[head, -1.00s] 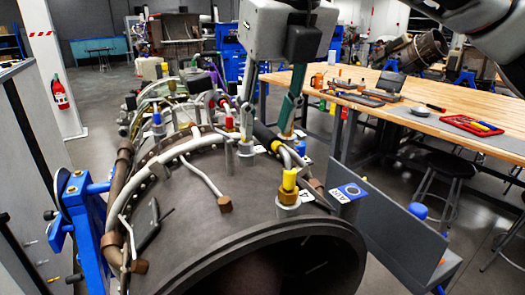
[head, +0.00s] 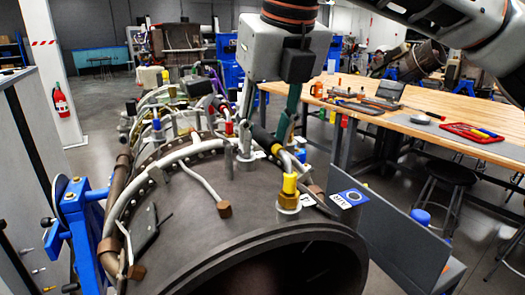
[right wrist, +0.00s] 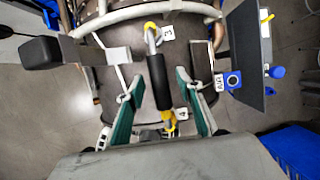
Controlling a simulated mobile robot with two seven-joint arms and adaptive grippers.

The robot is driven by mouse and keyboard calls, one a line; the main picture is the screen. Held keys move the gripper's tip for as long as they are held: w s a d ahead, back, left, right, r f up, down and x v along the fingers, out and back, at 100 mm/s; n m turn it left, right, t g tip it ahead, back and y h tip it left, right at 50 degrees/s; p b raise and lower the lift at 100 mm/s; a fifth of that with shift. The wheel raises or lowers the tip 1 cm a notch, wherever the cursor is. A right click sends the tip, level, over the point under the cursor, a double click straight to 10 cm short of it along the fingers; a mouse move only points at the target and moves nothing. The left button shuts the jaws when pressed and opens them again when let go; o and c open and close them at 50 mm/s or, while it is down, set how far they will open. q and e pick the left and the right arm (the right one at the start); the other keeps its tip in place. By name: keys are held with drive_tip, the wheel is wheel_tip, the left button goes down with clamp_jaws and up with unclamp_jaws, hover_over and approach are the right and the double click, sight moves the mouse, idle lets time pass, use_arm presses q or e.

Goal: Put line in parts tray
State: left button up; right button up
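The line, a black-sleeved hose (head: 265,138) with yellow ends and bent metal tubing, lies on top of the dark turbine casing (head: 185,235). It also shows in the right wrist view (right wrist: 158,82), running lengthwise between my right gripper's fingers. My right gripper (head: 264,145) points down over it; its green-sided fingers (right wrist: 158,88) stand apart, with a visible gap on each side of the line. A grey tray-like panel (head: 400,245) is at the casing's right, also in the right wrist view (right wrist: 250,55); I cannot tell whether it is the parts tray. My left gripper is out of view.
A yellow-capped fitting (head: 290,183) and an AIR-labelled block (head: 349,198) stand near the line. Metal tubes (head: 205,180) cross the casing. A wooden bench (head: 400,120) on the right holds a red tray (head: 472,132) and tools. A blue stand (head: 75,230) is at left.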

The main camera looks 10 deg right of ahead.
sight(262, 130)
clamp_jaws()
drive_tip(key=shift+r+p, duration=0.5)
drive_tip(key=shift+r, duration=0.1)
drive_tip(key=shift+r+p, duration=0.65)
drive_tip(key=shift+r, duration=0.25)
